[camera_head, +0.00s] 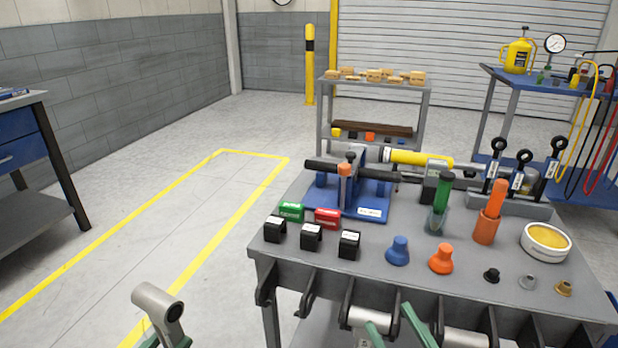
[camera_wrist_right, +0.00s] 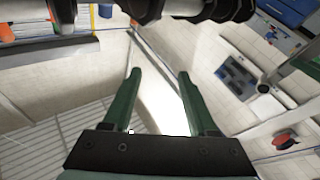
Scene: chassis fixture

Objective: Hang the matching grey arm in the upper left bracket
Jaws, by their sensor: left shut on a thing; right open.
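My left gripper (camera_head: 166,341) is at the bottom left, low beside the table, and is shut on a grey arm (camera_head: 158,302); only its green fingertips show at the frame's bottom. The arm has a round tube end with a dark bore. Black brackets line the table's front edge. The leftmost pair (camera_head: 266,285) has nothing between its plates. A grey cylindrical part (camera_head: 370,318) sits between the middle plates, another (camera_head: 466,338) further right. My right gripper (camera_head: 392,324) is open below the front edge, close to the middle part. Its empty fingers show in the right wrist view (camera_wrist_right: 162,88).
The grey table top (camera_head: 375,270) carries a blue fixture (camera_head: 372,204), black blocks (camera_head: 311,236), blue and orange knobs, a green-handled tool in a cup and a yellow-filled tin (camera_head: 546,241). Open floor lies left of the table. A blue cart stands at the right.

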